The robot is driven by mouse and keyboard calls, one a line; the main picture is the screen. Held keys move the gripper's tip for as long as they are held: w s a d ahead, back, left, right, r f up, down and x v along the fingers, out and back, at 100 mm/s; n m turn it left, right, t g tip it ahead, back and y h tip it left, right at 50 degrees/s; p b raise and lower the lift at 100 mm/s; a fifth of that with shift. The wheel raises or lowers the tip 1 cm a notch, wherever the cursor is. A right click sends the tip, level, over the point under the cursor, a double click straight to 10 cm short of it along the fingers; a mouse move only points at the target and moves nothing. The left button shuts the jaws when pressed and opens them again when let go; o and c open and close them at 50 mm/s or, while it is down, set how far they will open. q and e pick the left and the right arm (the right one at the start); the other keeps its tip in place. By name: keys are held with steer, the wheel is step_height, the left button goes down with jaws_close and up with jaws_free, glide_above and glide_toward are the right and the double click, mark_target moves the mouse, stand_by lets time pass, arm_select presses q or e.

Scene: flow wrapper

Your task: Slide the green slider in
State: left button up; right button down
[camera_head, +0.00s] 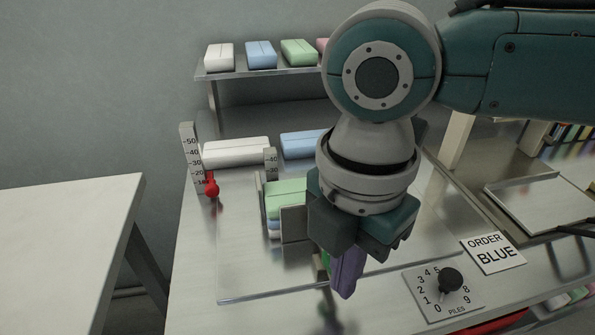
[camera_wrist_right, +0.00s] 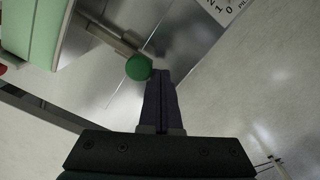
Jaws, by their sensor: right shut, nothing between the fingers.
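The green slider shows as a round green knob (camera_wrist_right: 138,67) on the end of a metal rod in the right wrist view. The rod runs from the knob toward the upper left, near a pale green block. In the head view only a sliver of the green knob (camera_head: 326,259) shows beside my right gripper (camera_head: 345,292). My right gripper is shut and empty, with its dark purple fingers pointing down. In the right wrist view its fingertips (camera_wrist_right: 161,73) are right beside the knob; I cannot tell if they touch. My left gripper is not in view.
A stack of green, blue and white packs (camera_head: 286,188) stands by the guide plates. A red knob (camera_head: 212,188) sits at a numbered scale (camera_head: 190,150). A dial (camera_head: 450,280) and an "ORDER BLUE" sign (camera_head: 492,252) are at the right. Packs line the shelf (camera_head: 262,74) behind.

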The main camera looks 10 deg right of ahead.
steer(key=shift+w+b, duration=1)
steer(key=shift+w, duration=0.6)
steer(key=shift+f, duration=0.1)
stand_by(0.3)
steer(key=shift+s+r+p, duration=0.2)
steer(key=shift+s+p, duration=0.1)
steer(key=shift+p, duration=0.75)
steer(key=shift+s+f, duration=0.1)
